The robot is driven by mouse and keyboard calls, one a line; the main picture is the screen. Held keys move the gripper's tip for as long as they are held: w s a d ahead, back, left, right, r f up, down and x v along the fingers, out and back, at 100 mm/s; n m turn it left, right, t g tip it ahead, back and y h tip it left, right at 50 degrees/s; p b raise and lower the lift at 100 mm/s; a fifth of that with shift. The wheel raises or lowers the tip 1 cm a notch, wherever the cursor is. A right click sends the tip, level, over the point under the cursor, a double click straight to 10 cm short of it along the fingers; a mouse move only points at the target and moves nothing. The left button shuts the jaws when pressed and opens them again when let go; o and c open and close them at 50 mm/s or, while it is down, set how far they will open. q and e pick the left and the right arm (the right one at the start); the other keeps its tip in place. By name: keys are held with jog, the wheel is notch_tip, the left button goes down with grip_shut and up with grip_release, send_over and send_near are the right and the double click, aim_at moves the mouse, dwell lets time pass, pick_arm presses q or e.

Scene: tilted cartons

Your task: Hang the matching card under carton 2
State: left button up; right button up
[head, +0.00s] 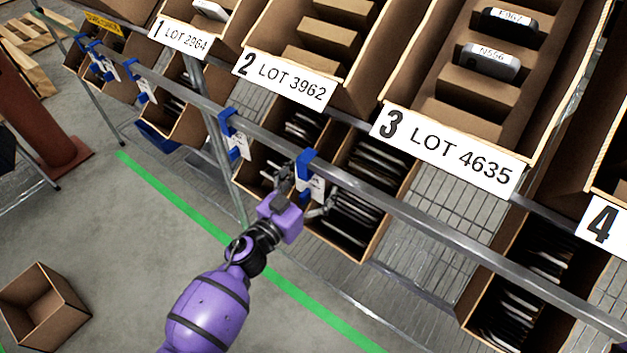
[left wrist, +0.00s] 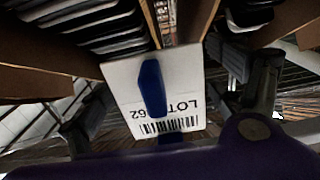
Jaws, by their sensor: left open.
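Carton 2 (head: 330,60) is tilted on the rack, with a label (head: 285,79) reading "2 LOT 3962". A white card (head: 317,188) hangs from a blue hook (head: 305,163) on the metal rail, right of and below that label. In the left wrist view the card (left wrist: 120,82) appears upside down, with a barcode and "LOT" ending in 62; the blue hook (left wrist: 152,88) covers the other digits. My left gripper (head: 304,194) is open, its fingers on either side of the card, which shows between them in the wrist view (left wrist: 168,100). I cannot tell whether they touch it. My right gripper is out of view.
The rail (head: 420,222) crosses in front of the rack. Another card (head: 239,146) hangs from a blue hook to the left, with several more farther left. Lower cartons (head: 380,165) behind the rail hold dark flat items. An empty box (head: 42,308) stands on open floor.

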pick_arm(q)
jog(key=v, duration=1.2)
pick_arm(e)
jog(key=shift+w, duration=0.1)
pick_arm(q)
jog(key=shift+r, duration=0.1)
jog(key=s+a+f+n+y+p, duration=0.25)
jog(key=a+f+y, duration=0.25)
jog(key=a+y, duration=0.3)
jog(key=s+a+f+n+g+p, duration=0.1)
jog(key=s+f+g, duration=0.1)
jog(key=s, duration=0.6)
jog(key=s+a+f+n+g+y+p, duration=0.1)
jog(key=s+a+f+g, duration=0.1)
jog(key=s, duration=0.7)
jog(key=s+a+f+n+g+y+p, duration=0.1)
jog(key=s+f, duration=0.3)
jog(key=s, duration=0.4)
jog(key=shift+s+a+n+g, duration=0.3)
jog(key=shift+a+n+g, duration=0.05)
jog(key=shift+n+g, duration=0.25)
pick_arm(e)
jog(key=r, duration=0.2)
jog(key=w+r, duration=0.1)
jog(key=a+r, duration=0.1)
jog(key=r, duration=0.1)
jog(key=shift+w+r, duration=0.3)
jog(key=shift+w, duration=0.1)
